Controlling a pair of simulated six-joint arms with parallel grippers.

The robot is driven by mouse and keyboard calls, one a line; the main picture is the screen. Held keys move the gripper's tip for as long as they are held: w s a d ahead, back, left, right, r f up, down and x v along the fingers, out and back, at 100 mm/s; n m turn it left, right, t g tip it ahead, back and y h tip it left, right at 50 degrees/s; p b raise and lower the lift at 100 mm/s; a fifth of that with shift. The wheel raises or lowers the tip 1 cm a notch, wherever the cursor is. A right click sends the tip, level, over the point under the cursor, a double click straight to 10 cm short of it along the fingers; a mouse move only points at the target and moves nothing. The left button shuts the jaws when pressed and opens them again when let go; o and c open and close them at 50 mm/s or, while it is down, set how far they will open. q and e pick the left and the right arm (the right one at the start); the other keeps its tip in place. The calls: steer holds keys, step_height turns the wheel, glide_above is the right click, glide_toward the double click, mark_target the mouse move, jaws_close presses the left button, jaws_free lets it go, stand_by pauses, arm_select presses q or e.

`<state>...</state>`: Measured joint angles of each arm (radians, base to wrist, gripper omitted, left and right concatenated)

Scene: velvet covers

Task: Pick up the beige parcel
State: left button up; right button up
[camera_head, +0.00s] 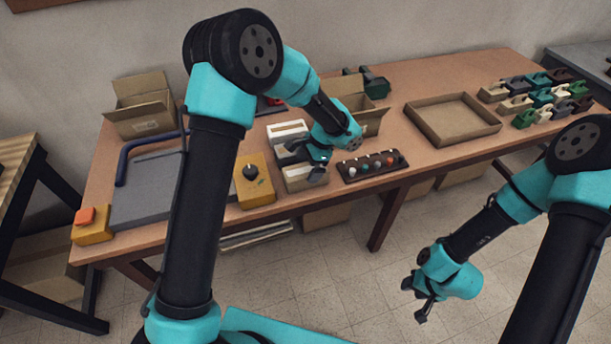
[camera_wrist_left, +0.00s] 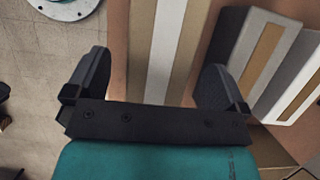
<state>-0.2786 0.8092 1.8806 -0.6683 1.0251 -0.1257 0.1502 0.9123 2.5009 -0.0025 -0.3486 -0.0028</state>
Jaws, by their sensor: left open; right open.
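The beige parcel (camera_head: 305,181) is a small box at the front edge of the wooden table in the head view. In the left wrist view the parcel (camera_wrist_left: 167,50) shows a pale stripe along its top and lies between the two fingers in the picture. My left gripper (camera_head: 304,162) is open over the parcel, partly covering it; it also shows in the left wrist view (camera_wrist_left: 154,82). I cannot tell whether the fingers reach down beside its sides. My right gripper (camera_head: 414,300) is open and empty over the floor, away from the table.
A grey parcel (camera_wrist_left: 257,55) and a white parcel (camera_head: 287,130) lie close behind the beige one. A yellow box with a black knob (camera_head: 255,188) stands to its left, a dark strip of knobs (camera_head: 372,166) to its right. An empty cardboard tray (camera_head: 490,127) is further right.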

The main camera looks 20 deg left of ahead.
mark_target(306, 169)
arm_select(q)
steer(key=x, duration=0.4)
steer(key=shift+f, duration=0.15)
steer(key=shift+w, duration=0.1)
steer(key=c, duration=1.2)
